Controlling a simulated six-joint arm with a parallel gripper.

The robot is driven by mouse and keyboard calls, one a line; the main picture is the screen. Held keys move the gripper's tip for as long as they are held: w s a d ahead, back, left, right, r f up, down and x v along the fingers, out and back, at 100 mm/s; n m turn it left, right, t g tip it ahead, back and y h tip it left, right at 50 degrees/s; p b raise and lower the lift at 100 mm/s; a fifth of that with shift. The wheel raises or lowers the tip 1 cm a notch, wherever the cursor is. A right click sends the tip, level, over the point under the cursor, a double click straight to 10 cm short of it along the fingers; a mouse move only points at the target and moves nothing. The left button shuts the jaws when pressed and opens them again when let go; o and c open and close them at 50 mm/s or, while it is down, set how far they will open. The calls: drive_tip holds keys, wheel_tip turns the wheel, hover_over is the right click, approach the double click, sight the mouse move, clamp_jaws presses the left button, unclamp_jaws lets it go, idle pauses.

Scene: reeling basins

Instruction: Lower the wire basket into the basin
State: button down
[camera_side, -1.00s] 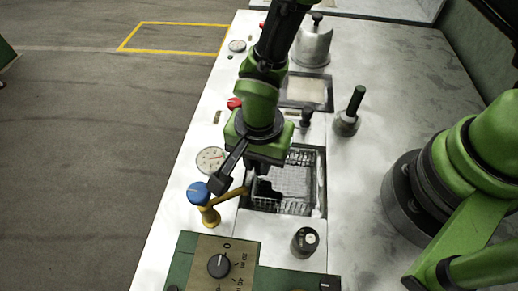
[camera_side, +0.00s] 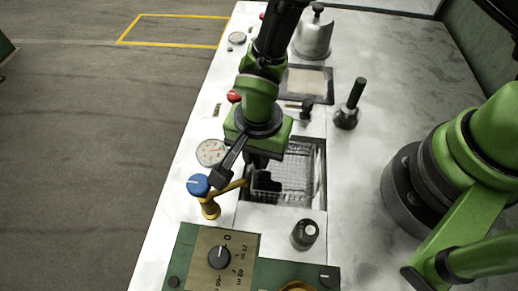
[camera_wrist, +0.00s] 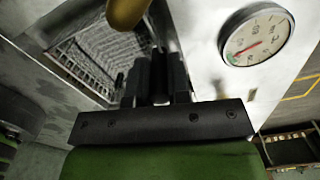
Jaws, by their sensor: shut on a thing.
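The grey wire basket (camera_side: 294,172) sits within the opening of the near basin (camera_side: 321,178), its mesh below the counter top in the side view. It also shows in the wrist view (camera_wrist: 97,58), inside the metal rim at upper left. My gripper (camera_side: 262,170) is above the basin's left part. Its dark fingers also show in the wrist view (camera_wrist: 160,80). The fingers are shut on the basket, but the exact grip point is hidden. I cannot tell whether the basket touches the basin's bottom.
A brass tap with blue knob (camera_side: 198,186) stands close left of my gripper, its spout reaching toward the basin. A dial gauge (camera_side: 211,152) is beside it. A second basin (camera_side: 308,81) lies behind.

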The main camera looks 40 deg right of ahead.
drive_tip(key=shift+s+f, duration=0.1)
drive_tip(key=shift+f, duration=0.2)
drive_tip(key=c, duration=0.5)
unclamp_jaws()
drive_tip(key=shift+r, duration=3.55)
